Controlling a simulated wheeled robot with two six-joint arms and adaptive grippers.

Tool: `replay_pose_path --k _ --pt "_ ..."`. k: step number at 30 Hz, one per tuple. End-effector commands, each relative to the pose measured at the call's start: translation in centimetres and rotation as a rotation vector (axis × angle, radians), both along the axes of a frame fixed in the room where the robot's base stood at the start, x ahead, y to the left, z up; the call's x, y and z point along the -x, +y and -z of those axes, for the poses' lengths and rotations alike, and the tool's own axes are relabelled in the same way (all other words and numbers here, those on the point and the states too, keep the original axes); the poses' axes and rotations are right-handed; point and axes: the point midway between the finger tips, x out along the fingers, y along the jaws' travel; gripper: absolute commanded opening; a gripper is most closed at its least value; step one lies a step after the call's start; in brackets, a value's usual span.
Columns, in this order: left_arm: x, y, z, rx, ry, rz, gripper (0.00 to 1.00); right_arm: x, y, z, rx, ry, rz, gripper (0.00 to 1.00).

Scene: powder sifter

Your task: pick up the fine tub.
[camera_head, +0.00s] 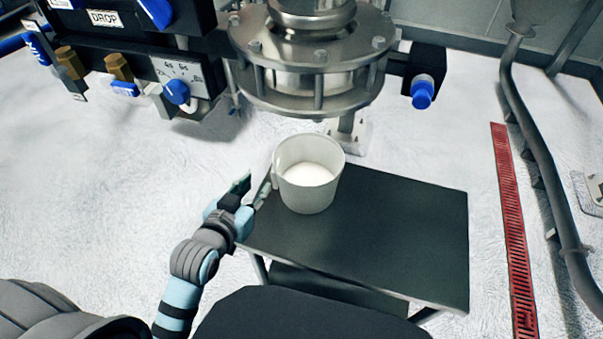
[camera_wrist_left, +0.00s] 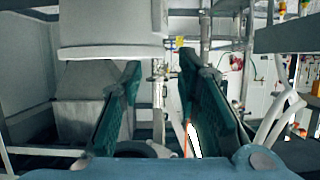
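The fine tub (camera_head: 308,186) is a white, cup-shaped container with a handle on its left side and white powder inside. It stands upright on a small black table (camera_head: 410,230). My left gripper (camera_head: 255,184) is at the table's left edge, just left of the tub, with its fingertips close to the handle. Its two teal fingers stand apart in the left wrist view (camera_wrist_left: 162,95), with nothing clearly held between them. I cannot tell whether a finger touches the handle. My right gripper is not in view.
A round metal sifter outlet (camera_head: 310,80) hangs above and behind the tub. A control box with blue knobs (camera_head: 180,85) is at the upper left. The right part of the table is bare. A red floor grate (camera_head: 512,220) and pipe (camera_head: 540,150) are on the right.

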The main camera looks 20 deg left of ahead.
Motion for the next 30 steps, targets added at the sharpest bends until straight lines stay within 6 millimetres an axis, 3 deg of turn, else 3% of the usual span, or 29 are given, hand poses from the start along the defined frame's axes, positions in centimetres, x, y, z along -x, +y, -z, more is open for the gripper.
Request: replay_pose_path --k 1,3,12,19,24,30 --pt "-0.8 -0.1 -1.2 0.007 -0.046 0.0 0.3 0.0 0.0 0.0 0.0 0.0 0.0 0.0" --pt "-1.9 -0.2 -1.7 0.012 -0.077 0.0 0.3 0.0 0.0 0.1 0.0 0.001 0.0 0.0" --pt "-8.3 -0.6 0.4 0.013 -0.076 0.0 0.3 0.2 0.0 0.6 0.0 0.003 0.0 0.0" --pt "-10.7 -0.7 1.3 0.012 -0.075 0.001 0.3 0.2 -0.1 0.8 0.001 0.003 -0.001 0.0" --pt "-13.8 -0.6 2.6 0.012 -0.075 0.0 0.3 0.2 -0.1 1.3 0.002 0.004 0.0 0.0" --pt "-14.6 -0.6 2.9 0.011 -0.073 0.0 0.3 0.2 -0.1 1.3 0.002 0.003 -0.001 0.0"
